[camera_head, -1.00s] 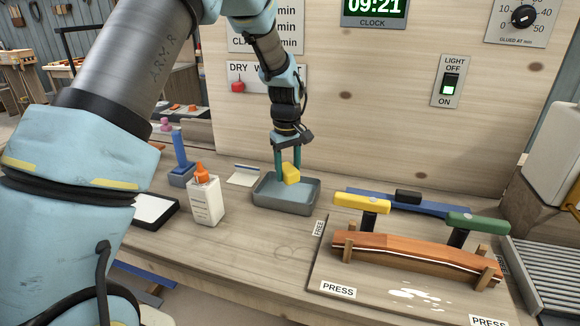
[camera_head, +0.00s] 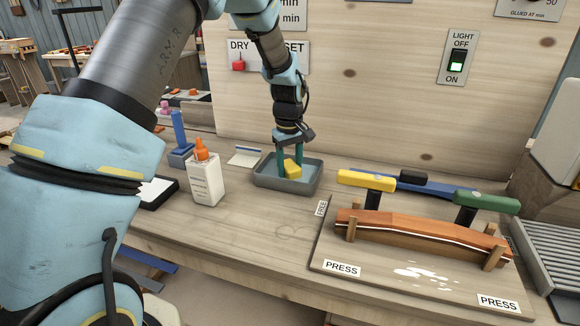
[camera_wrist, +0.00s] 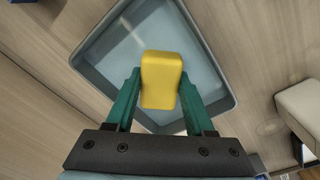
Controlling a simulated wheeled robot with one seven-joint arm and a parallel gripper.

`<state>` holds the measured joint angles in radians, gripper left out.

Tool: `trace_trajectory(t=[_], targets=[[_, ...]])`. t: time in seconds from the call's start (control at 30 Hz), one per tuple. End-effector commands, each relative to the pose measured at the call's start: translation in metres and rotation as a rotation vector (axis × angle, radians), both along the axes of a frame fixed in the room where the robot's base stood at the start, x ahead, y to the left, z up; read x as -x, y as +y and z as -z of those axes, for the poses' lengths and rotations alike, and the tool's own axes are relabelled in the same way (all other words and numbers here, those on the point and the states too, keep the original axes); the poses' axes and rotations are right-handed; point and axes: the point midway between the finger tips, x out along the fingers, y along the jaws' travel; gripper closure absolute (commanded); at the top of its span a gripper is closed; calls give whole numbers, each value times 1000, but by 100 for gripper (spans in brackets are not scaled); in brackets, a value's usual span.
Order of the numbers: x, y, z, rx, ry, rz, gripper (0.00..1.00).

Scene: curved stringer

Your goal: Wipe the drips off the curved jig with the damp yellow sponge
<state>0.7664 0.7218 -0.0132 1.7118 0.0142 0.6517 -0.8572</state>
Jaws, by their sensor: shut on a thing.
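My gripper (camera_head: 291,160) is shut on the yellow sponge (camera_head: 292,170), inside or just over the grey tray (camera_head: 314,184). In the wrist view the sponge (camera_wrist: 161,80) sits between the two green fingers, with the tray's pale blue floor behind it. I cannot tell whether the sponge touches the tray floor. The curved jig (camera_head: 336,262) stands at the right and holds a curved reddish wood piece (camera_head: 420,232) between posts. White drips (camera_head: 422,275) lie on the jig's board in front of that piece.
A white glue bottle (camera_head: 206,180) with an orange cap stands left of the tray. Clamps with a yellow handle (camera_head: 366,180) and a green handle (camera_head: 486,202) rise behind the wood piece. Bare bench lies between tray and jig.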

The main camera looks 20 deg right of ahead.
Motion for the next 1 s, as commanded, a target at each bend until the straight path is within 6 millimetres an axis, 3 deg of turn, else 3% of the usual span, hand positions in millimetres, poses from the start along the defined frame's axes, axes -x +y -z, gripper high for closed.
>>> trace_trajectory(t=[1.0], targets=[[0,0,7,0,0,0,100]])
